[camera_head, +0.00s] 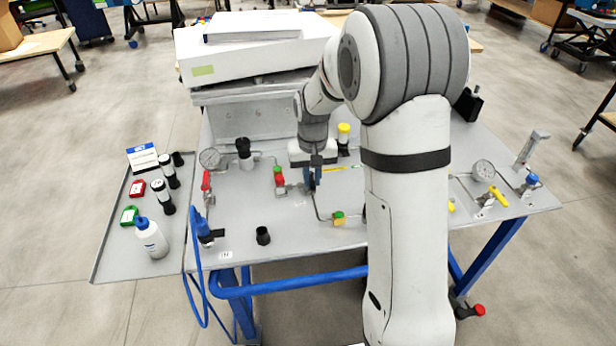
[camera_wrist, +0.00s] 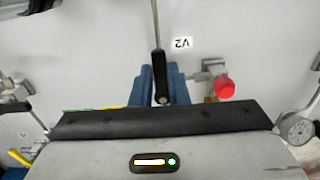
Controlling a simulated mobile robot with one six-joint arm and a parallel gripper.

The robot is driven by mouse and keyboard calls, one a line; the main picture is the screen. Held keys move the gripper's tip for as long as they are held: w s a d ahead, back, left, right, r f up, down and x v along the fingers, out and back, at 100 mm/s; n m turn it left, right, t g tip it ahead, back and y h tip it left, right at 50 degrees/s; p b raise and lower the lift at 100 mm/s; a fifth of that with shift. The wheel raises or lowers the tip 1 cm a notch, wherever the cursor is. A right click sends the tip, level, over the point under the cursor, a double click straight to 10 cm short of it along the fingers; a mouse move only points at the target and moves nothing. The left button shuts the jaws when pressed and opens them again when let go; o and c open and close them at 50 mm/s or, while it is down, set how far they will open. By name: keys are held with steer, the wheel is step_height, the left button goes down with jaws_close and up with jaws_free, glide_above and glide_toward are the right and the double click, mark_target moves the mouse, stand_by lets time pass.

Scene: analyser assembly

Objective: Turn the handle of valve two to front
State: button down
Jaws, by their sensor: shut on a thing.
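The handle of valve two (camera_wrist: 160,74) is a black grip in the wrist view, beside the printed label V2 (camera_wrist: 182,43). It lies between the two blue fingers of my gripper (camera_wrist: 161,88), which are closed around it from both sides. A thin metal rod runs from the handle to the top of that view. In the head view my gripper (camera_head: 312,180) is low over the middle of the panel. My arm and gripper body largely hide the valve there.
A fitting with a red knob (camera_wrist: 224,89) sits close right of the fingers in the wrist view. A pressure gauge (camera_head: 209,158) and a red-handled valve (camera_head: 206,181) stand left on the panel. A side tray (camera_head: 112,240) holds bottles.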

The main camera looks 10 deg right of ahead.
mark_target(312, 184)
steer(key=c, duration=1.4)
jaws_free()
steer(key=shift+s, duration=0.1)
step_height(312, 184, up, 8)
steer(key=shift+f, duration=0.15)
